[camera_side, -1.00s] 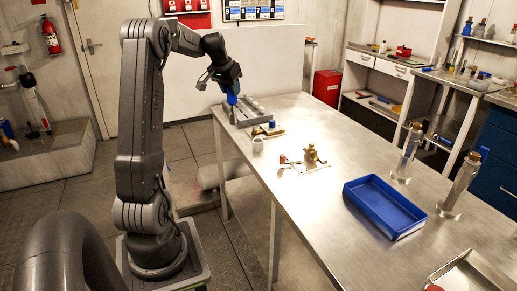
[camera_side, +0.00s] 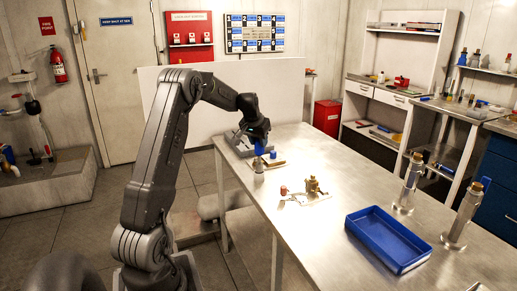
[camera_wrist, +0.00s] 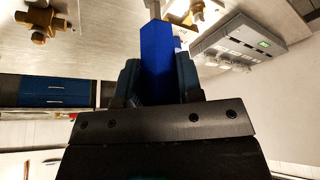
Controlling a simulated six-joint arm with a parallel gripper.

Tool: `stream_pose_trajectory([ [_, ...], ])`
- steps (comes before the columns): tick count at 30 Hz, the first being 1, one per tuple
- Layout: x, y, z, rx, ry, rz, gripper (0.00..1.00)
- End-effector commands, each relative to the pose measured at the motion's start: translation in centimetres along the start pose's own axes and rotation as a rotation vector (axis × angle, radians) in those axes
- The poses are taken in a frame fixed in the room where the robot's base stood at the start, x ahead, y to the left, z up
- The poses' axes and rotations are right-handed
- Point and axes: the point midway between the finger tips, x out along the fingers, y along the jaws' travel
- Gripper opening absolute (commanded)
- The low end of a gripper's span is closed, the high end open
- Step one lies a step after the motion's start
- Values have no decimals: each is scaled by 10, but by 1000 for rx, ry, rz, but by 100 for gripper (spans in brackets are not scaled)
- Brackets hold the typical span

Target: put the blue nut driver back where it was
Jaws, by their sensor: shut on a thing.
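My gripper (camera_side: 259,146) is shut on the blue nut driver (camera_side: 258,149), with its fingers on either side of the handle. In the wrist view the blue handle (camera_wrist: 157,50) points away from my gripper (camera_wrist: 158,82), and a pale shaft (camera_wrist: 152,8) runs out at the top edge. In the side view the driver hangs just above a small grey cup (camera_side: 258,174). I cannot tell whether its tip is inside the cup. The grey rack (camera_wrist: 235,40) lies to the right in the wrist view; my arm hides most of it in the side view.
A blue-topped object (camera_side: 272,154) stands close beside the driver. A brass valve (camera_side: 313,187) is to the right on the table. A blue tray (camera_side: 388,240) and two metal cylinders (camera_side: 408,184) (camera_side: 466,214) stand farther right.

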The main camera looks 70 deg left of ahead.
Motion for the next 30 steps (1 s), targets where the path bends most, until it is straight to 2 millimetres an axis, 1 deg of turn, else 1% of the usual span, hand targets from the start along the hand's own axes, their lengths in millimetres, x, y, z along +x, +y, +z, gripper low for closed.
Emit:
stream_pose_trajectory([
  [1, 8, 0, 4, -1, -4, 1, 0],
  [3, 18, 0, 8, -1, -3, 1, 0],
  [6, 25, 0, 11, 0, -1, 1, 0],
  [18, 30, 0, 13, 0, -1, 1, 0],
  [19, 30, 0, 14, 0, -2, 1, 35],
  [27, 30, 0, 13, 0, -1, 1, 59],
  [30, 30, 0, 13, 0, -1, 1, 59],
])
